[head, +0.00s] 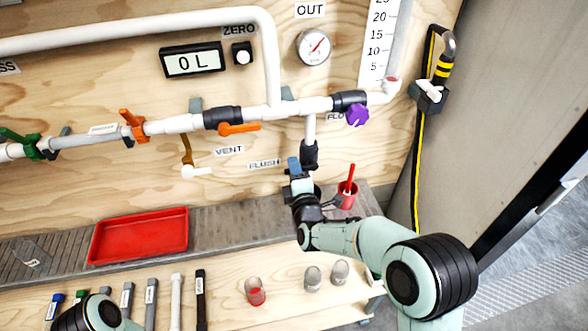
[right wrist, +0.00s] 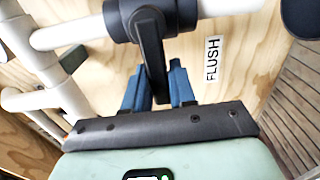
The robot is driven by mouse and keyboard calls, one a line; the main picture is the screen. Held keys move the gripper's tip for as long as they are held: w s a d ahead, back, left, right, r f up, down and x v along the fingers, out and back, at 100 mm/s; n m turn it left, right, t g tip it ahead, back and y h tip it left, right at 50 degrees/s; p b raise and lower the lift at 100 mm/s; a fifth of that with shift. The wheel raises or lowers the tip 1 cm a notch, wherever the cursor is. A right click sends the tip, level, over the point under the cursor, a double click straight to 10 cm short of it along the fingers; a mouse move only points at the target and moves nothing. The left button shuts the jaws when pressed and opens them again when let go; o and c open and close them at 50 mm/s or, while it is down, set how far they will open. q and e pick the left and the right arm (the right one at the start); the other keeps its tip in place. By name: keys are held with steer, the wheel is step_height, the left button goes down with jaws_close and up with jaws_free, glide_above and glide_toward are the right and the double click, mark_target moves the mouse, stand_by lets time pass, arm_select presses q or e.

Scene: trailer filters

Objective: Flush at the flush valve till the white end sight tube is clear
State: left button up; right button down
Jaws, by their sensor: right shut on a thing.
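The flush valve (head: 310,153) is a black fitting on a white drop pipe, with a FLUSH label (head: 265,164) to its left. In the right wrist view its black handle (right wrist: 151,55) reaches down between the blue fingers of my right gripper (right wrist: 160,88), which is shut on it. In the head view this gripper (head: 294,166) is at the valve, partly hidden by its own wrist. A pale upright sight tube (head: 399,40) stands beside a numbered scale (head: 379,40), with reddish colour at its foot. My left arm shows at the bottom left; its gripper is out of view.
A digital display (head: 193,61) reads 0 L. A purple valve handle (head: 357,115) and an orange one (head: 239,128) are near. A red cup (head: 347,195), a red tray (head: 139,236) and several small glasses (head: 255,292) are below. A black-and-yellow hose (head: 425,150) hangs right.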

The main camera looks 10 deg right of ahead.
steer(key=c, duration=1)
jaws_free()
steer(key=s, duration=1.3)
steer(key=shift+s+d+f, duration=0.1)
steer(key=shift+s+d, duration=0.1)
steer(key=shift+d, duration=0.05)
steer(key=shift+f, duration=0.1)
steer(key=s+d+f+m+g+p, duration=0.1)
steer(key=s+f+m+g+p, duration=0.25)
steer(key=f, duration=0.65)
steer(key=s+d+f+m+g+p, duration=0.15)
steer(key=s+f+m+g, duration=0.3)
steer(key=f, duration=0.65)
steer(key=s+f+m+g+y+p, duration=0.1)
steer(key=s+f+m+g, duration=0.2)
steer(key=s+m, duration=0.2)
steer(key=s+a+f+m+g+y+p, duration=0.1)
steer(key=s+f+m+g+p, duration=0.1)
steer(key=s, duration=0.7)
steer(key=s+a+f+m+g+y+p, duration=0.1)
steer(key=s+f+m+g+p, duration=0.1)
steer(key=s+f+m+g, duration=0.2)
steer(key=shift+s+f+m+g, duration=0.2)
steer(key=shift+s+m+g, duration=0.3)
steer(key=shift+s+m, duration=0.5)
steer(key=shift+s+f+m+g, duration=0.2)
steer(key=shift+s+m+g, duration=0.3)
steer(key=shift+s+m, duration=0.45)
